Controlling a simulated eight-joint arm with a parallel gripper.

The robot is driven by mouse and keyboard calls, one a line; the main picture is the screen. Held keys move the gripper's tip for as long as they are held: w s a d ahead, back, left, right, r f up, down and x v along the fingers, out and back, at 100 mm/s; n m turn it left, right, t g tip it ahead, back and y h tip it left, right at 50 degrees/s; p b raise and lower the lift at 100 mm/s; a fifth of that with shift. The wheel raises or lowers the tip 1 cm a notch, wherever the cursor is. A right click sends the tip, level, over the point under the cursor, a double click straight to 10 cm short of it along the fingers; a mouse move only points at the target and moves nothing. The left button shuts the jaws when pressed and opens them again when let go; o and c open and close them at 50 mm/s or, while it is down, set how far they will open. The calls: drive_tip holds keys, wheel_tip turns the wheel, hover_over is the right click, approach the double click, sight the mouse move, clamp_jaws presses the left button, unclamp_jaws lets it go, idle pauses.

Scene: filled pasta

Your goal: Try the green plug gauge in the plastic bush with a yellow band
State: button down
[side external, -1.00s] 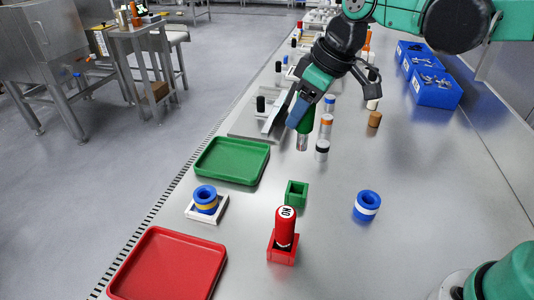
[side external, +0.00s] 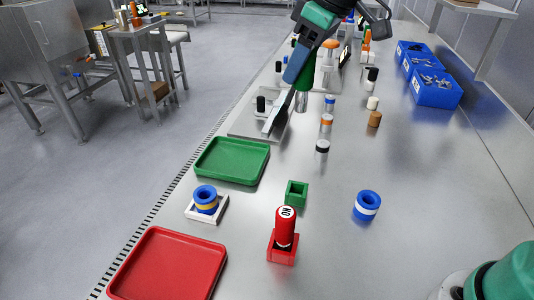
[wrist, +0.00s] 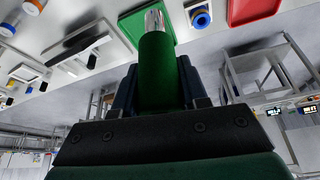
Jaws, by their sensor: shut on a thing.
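My gripper (side external: 301,84) is shut on the green plug gauge (side external: 306,78), held high above the far part of the bench. In the wrist view the green plug gauge (wrist: 160,75) points away from the jaws with its bright metal end outward. The blue plastic bush with a yellow band (side external: 205,197) sits in a white square holder (side external: 221,212) at the left, well apart from my gripper. The bush also shows in the wrist view (wrist: 201,19).
A red gauge marked NO (side external: 285,226) stands in a red block (side external: 282,254). Near it are an empty green block (side external: 296,194), a blue bush with a white band (side external: 367,205), a green tray (side external: 232,160) and a red tray (side external: 170,265). Small capped cylinders stand near a metal plate (side external: 250,128).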

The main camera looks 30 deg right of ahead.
drive_tip(key=w+a+f+n, duration=0.2)
drive_tip(key=a+f, duration=0.3)
drive_tip(key=a, duration=0.3)
drive_tip(key=w+a+f+n+g+y, duration=0.1)
drive_tip(key=w+a+f+n, duration=0.1)
drive_tip(key=a, duration=0.6)
wheel_tip(320, 180, down, 3)
drive_tip(key=shift+w+r, duration=0.1)
drive_tip(key=shift+w, duration=0.75)
drive_tip(key=shift+f, duration=2.75)
drive_tip(key=shift+f, duration=1.25)
drive_tip(key=shift+r, duration=0.1)
wheel_tip(320, 180, up, 6)
drive_tip(key=shift+r, duration=0.2)
drive_tip(key=shift+d, duration=0.15)
